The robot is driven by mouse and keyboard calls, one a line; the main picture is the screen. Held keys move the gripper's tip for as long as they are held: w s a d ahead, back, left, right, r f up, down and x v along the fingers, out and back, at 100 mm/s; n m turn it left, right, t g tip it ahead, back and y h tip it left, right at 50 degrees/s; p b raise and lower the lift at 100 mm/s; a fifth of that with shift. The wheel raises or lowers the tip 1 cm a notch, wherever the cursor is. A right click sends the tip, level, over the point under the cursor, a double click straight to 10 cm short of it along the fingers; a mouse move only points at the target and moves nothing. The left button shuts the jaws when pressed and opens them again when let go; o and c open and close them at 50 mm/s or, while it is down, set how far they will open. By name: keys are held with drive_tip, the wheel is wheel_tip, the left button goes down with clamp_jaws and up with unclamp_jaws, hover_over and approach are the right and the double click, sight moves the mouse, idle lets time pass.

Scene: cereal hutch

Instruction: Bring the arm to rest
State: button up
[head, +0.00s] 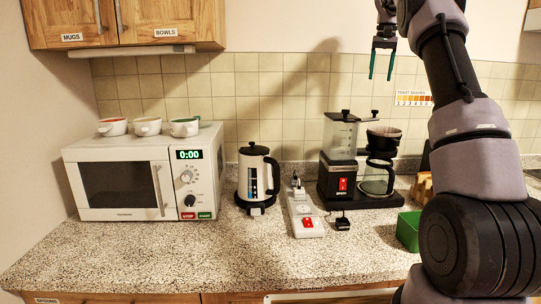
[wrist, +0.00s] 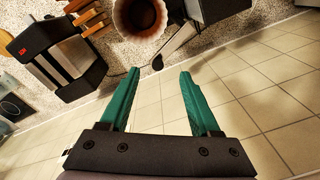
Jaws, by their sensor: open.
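My gripper (head: 382,64) hangs in the air at the top of the head view, above the coffee maker and in front of the tiled wall. Its two green fingers are apart, with nothing between them. In the wrist view my gripper (wrist: 160,88) also shows open and empty, with tiles behind the fingers. My arm rises along the right side of the head view and bends over at the top, partly out of frame.
A coffee maker (head: 340,138), power strip (head: 304,212), kettle (head: 257,176) and microwave (head: 125,180) with several cups on top stand on the counter (head: 150,255). A green box (head: 408,231) is beside my arm. Wall cabinets (head: 160,20) hang upper left. A toaster (wrist: 60,60) shows in the wrist view.

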drive_tip(key=s+a+r+t, duration=0.15)
drive_tip(key=s+a, duration=0.25)
drive_tip(key=s, duration=0.4)
drive_tip(key=s+a+r+n+t+y, duration=0.1)
drive_tip(key=s+a+r, duration=0.15)
drive_tip(key=s, duration=0.45)
drive_tip(key=s+a+r+t, duration=0.15)
drive_tip(key=s+a, duration=0.25)
drive_tip(key=s, duration=0.4)
drive_tip(key=s+a+f+t, duration=0.1)
drive_tip(key=s+a+f, duration=0.2)
drive_tip(key=s, duration=0.6)
drive_tip(key=s+a+f+t, duration=0.1)
drive_tip(key=s+a+f, duration=0.3)
drive_tip(key=s+f, duration=0.4)
drive_tip(key=shift+s+f+y, duration=0.3)
drive_tip(key=shift+s+y, duration=0.1)
drive_tip(key=shift+s, duration=0.35)
